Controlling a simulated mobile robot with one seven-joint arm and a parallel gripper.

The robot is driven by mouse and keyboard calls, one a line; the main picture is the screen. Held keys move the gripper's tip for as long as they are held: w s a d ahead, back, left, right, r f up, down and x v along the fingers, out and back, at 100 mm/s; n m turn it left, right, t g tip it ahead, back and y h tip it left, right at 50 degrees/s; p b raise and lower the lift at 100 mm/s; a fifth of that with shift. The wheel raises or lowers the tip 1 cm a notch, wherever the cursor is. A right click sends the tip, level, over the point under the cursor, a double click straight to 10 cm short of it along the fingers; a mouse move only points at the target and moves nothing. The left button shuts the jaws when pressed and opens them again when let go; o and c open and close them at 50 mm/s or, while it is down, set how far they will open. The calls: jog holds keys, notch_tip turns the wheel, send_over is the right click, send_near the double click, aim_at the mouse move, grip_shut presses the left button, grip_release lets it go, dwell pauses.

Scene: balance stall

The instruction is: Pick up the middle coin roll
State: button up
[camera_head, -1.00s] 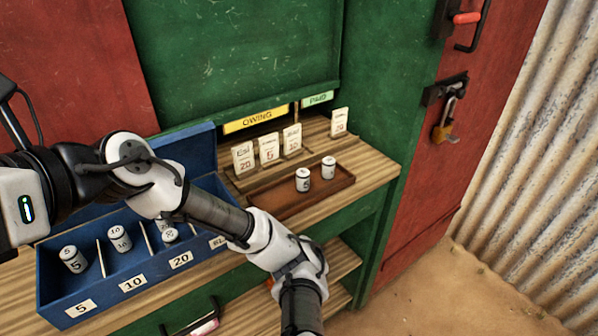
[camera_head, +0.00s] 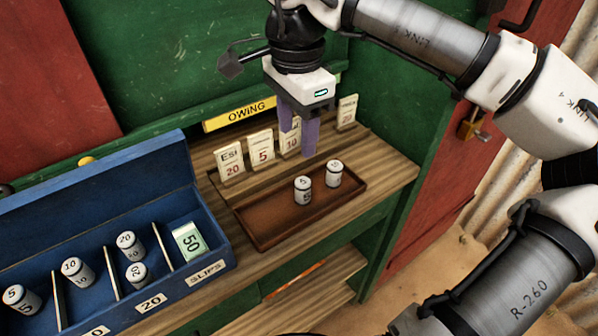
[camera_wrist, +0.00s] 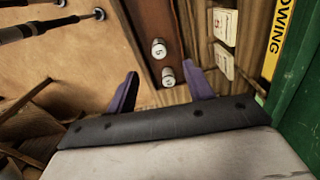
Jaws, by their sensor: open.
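Two white coin rolls stand on the brown tray (camera_head: 262,232): one marked 5 (camera_head: 303,190) and, to its right, another (camera_head: 333,173). In the blue box, a roll marked 5 (camera_head: 21,300), a roll marked 10 (camera_head: 77,272) and two rolls marked 20 (camera_head: 131,246) sit in separate sections. My gripper (camera_head: 299,146) is open and empty, pointing down above the tray's back edge. In the wrist view, the right-hand tray roll (camera_wrist: 168,77) appears between its purple fingers (camera_wrist: 161,77), and the roll marked 5 (camera_wrist: 158,48) lies beyond.
Several upright cards, one marked Esi 20 (camera_head: 230,166), stand behind the tray beneath the yellow OWING sign (camera_head: 239,114), close to my fingers. The blue box (camera_head: 215,259) has dividers and a green 50 slip (camera_head: 188,242). Bare wooden counter shows around the tray.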

aim_at(303, 182)
jog(key=f, duration=0.8)
jog(key=shift+s+d+f, duration=0.1)
jog(key=shift+d+f, duration=0.1)
jog(key=shift+w+d+f+p, duration=0.15)
jog(key=shift+f+p, duration=0.3)
jog(key=shift+f, duration=0.9)
jog(key=shift+w+d+f+p, duration=0.15)
jog(key=shift+f+p, duration=0.25)
jog(key=shift+f, duration=0.9)
jog(key=shift+s, duration=0.1)
jog(key=c, duration=1.1)
grip_shut()
jog(key=shift+r, duration=0.1)
